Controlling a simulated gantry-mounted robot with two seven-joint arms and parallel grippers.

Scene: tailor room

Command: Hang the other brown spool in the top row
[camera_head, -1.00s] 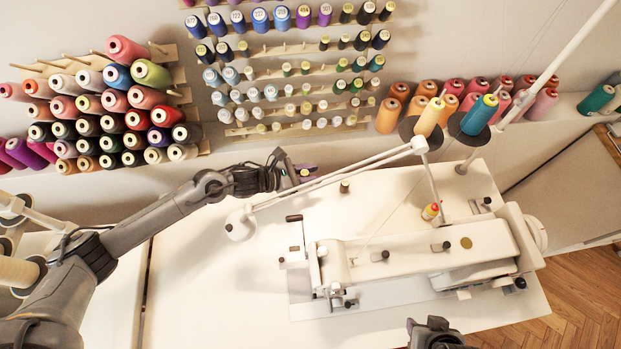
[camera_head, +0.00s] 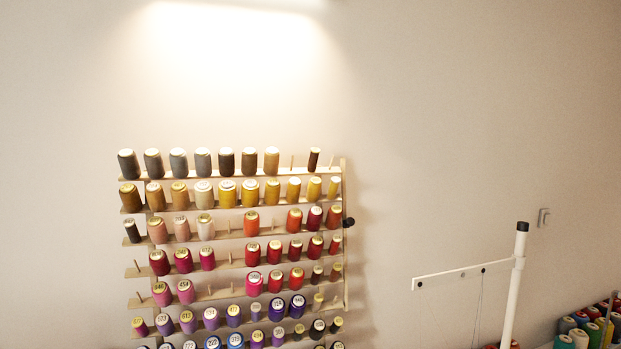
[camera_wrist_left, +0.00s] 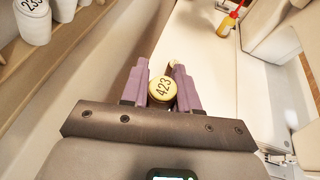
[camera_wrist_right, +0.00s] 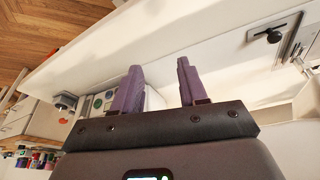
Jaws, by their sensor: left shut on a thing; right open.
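In the left wrist view my left gripper (camera_wrist_left: 160,76) is shut on a spool (camera_wrist_left: 161,88), its round yellow end marked 423 facing the camera. The spool's side is mostly hidden, so its colour is hard to tell. In the head view the rack's top row (camera_head: 283,171) holds grey, brown and tan spools. A narrow dark brown spool (camera_head: 314,160) stands near its right end. A bare peg (camera_head: 292,161) stands left of it, and another (camera_head: 331,160) shows to its right. My right gripper (camera_wrist_right: 158,86) is open and empty in the right wrist view. Neither gripper shows in the head view.
Lower rack rows hold yellow, red, pink and purple spools, with some bare pegs. A white thread stand (camera_head: 515,285) rises right of the rack. In the left wrist view, white spools (camera_wrist_left: 33,20) stand on a wooden shelf at upper left, and a white tabletop (camera_wrist_left: 205,60) lies beyond the gripper.

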